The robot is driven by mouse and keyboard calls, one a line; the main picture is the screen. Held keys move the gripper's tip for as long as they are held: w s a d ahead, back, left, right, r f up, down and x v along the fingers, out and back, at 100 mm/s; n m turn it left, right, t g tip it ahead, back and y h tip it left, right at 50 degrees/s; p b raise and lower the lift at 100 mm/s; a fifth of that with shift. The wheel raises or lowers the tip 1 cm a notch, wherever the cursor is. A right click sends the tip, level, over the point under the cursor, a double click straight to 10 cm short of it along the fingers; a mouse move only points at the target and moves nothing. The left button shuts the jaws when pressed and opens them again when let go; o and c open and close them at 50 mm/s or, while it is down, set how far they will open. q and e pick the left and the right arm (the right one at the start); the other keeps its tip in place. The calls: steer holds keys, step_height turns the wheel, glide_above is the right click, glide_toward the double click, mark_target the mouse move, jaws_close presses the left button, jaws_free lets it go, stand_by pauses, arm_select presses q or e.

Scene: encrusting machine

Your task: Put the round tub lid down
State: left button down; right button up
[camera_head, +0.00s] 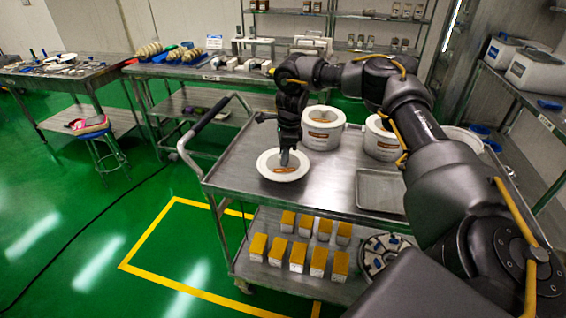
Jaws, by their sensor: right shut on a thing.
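The round tub lid (269,167), white with a brown label in its middle, is at the left end of the metal cart's top (240,165). My right gripper (284,158) comes down from above onto the middle of the lid and is shut on it; the fingers hide part of the lid. The lid looks level, and I cannot tell whether it rests on the cart or hangs just above it. My left gripper is not in view.
A white tub (322,133) stands just behind and right of the lid, and another tub (381,143) further right. An empty metal tray (378,192) lies at the front right. Several yellow-topped boxes (298,252) stand on the lower shelf. The cart handle (207,116) rises at left.

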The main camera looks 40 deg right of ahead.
steer(key=shift+w+f, duration=0.2)
steer(key=shift+f, duration=0.1)
step_height(320, 180, down, 2)
steer(key=shift+f+p, duration=0.15)
steer(key=shift+p, duration=0.35)
steer(key=shift+d+f, duration=0.1)
steer(key=shift+f, duration=0.3)
steer(key=o, duration=1)
steer(key=shift+c, duration=0.2)
